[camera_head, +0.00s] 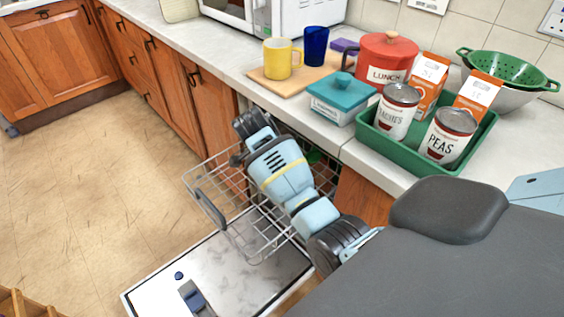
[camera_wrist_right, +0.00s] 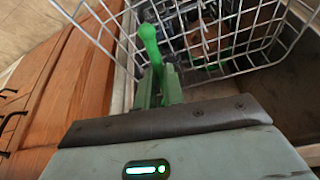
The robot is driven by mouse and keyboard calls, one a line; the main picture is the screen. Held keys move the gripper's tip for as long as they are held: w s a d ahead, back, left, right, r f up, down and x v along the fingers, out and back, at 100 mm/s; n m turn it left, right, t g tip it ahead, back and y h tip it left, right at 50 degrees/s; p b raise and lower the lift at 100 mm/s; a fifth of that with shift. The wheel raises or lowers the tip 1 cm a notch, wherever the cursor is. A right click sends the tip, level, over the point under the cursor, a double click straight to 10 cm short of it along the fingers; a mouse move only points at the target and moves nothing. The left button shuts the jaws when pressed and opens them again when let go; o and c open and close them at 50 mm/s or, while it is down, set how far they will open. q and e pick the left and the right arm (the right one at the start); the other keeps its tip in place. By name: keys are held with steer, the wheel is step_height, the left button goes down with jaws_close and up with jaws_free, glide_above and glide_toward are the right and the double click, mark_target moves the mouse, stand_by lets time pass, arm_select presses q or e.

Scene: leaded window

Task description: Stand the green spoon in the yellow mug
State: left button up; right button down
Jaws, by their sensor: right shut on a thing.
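The yellow mug (camera_head: 278,60) stands upright on a wooden board (camera_head: 262,82) on the counter, and its inside is mostly hidden. In the right wrist view, my right gripper (camera_wrist_right: 158,84) is shut on the green spoon (camera_wrist_right: 149,38), whose rounded end sticks out past the fingertips. The rest of the spoon is hidden. The gripper is down at the wire dishwasher rack, below the counter and away from the mug. In the head view my right arm hides the fingers. My left gripper is not in view.
A blue cup (camera_head: 315,46) stands right beside the mug. A teal box (camera_head: 341,97), a red lunch pot (camera_head: 386,58) and a green tray (camera_head: 478,143) of cans crowd the counter. The wire rack (camera_head: 228,208) surrounds my arm above the open dishwasher door (camera_head: 240,262).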

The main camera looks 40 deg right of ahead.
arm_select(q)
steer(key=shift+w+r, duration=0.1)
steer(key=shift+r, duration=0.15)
arm_select(e)
steer(key=shift+r, duration=2.25)
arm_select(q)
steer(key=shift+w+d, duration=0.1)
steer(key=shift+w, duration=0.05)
